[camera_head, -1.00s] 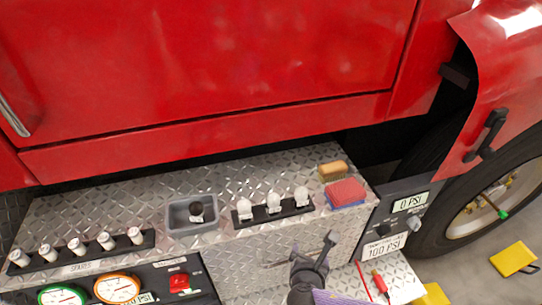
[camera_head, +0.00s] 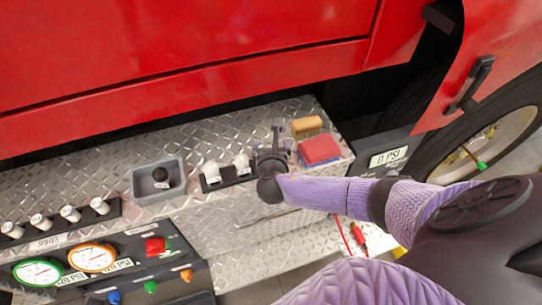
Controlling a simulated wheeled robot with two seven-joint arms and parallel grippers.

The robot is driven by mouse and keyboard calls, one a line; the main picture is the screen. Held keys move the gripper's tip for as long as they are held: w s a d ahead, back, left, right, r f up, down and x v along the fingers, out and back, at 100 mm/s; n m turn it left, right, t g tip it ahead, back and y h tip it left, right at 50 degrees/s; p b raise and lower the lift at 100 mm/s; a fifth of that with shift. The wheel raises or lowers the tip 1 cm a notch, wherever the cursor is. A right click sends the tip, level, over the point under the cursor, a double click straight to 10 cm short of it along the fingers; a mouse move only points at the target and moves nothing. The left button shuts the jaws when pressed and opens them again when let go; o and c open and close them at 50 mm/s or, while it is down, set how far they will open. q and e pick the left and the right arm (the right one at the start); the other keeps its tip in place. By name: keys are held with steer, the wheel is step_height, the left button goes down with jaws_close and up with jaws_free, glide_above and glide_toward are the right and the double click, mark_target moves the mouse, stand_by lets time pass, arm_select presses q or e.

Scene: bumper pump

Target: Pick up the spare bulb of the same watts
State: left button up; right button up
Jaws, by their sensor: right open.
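Two white bulbs, the left one (camera_head: 211,171) and the middle one (camera_head: 242,164), stand upright on a short black rack (camera_head: 227,181) on the metal step. The rack's right end, where a third bulb stood earlier, is hidden behind my right gripper (camera_head: 273,148). My right gripper is open and reaches over that end. I cannot tell whether it touches the bulb. Several white, cylinder-like pieces, one of them here (camera_head: 70,213), stand in a long black rack (camera_head: 52,229) labelled SPARES at the left. No watt markings are readable. My left gripper is not in view.
A grey tray (camera_head: 141,196) holding a dark round object (camera_head: 160,175) sits left of the bulb rack. A tan sponge (camera_head: 307,126) and a red-and-blue sponge (camera_head: 320,150) lie close right of my gripper. The red truck body (camera_head: 180,60) rises behind the step.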

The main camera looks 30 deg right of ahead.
jaws_close()
